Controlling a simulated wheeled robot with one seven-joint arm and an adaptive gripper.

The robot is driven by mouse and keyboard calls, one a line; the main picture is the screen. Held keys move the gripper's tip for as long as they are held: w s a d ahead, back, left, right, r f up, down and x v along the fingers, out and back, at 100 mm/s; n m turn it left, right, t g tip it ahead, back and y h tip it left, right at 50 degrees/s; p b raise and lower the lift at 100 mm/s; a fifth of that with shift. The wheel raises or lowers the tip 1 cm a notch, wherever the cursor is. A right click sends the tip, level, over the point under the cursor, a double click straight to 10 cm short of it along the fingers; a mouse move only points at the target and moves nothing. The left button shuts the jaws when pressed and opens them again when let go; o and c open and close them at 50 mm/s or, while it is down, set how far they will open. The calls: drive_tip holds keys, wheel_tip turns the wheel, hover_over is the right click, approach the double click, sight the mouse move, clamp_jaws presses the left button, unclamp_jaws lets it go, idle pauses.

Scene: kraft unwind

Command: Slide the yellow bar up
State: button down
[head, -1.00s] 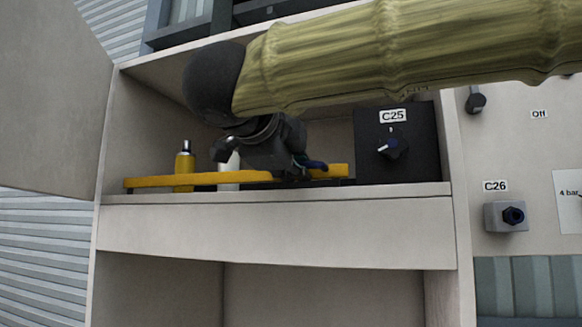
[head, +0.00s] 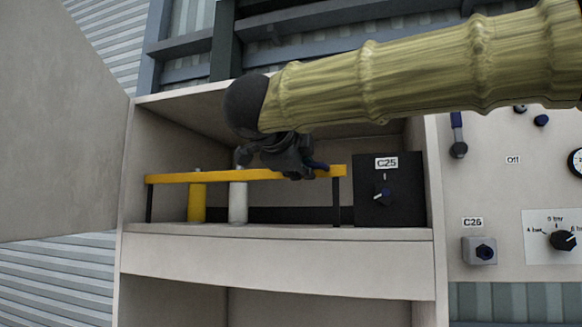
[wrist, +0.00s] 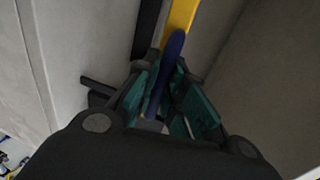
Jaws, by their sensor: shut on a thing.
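The yellow bar (head: 215,177) runs across the front of an open cabinet compartment, raised above the shelf on dark uprights at its left and right. It looks nearly level, with its right end slightly higher. My gripper (head: 308,170) is at the right part of the bar, shut on it. In the wrist view the yellow bar (wrist: 179,24) runs up from between the teal finger pads of my gripper (wrist: 168,100). A blue piece (wrist: 167,70) lies between the pads and partly covers the grip.
A yellow cylinder (head: 197,203) and a white cylinder (head: 238,203) stand behind the bar. A black box labelled C25 (head: 405,200) with a knob stands close to its right. The cabinet's shelf edge (head: 280,234) lies below, and an open door (head: 60,125) is at the left.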

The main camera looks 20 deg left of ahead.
drive_tip(key=shift+d+r+p, duration=0.1)
drive_tip(key=shift+r+p, duration=0.55)
drive_tip(key=shift+r, duration=1.2)
drive_tip(key=c, duration=1.5)
unclamp_jaws()
drive_tip(key=shift+c, duration=0.2)
drive_tip(key=shift+o, duration=0.3)
drive_tip(key=shift+s+a, duration=0.1)
drive_tip(key=shift+a, duration=0.1)
drive_tip(key=shift+d, duration=0.1)
drive_tip(key=v, duration=1.2)
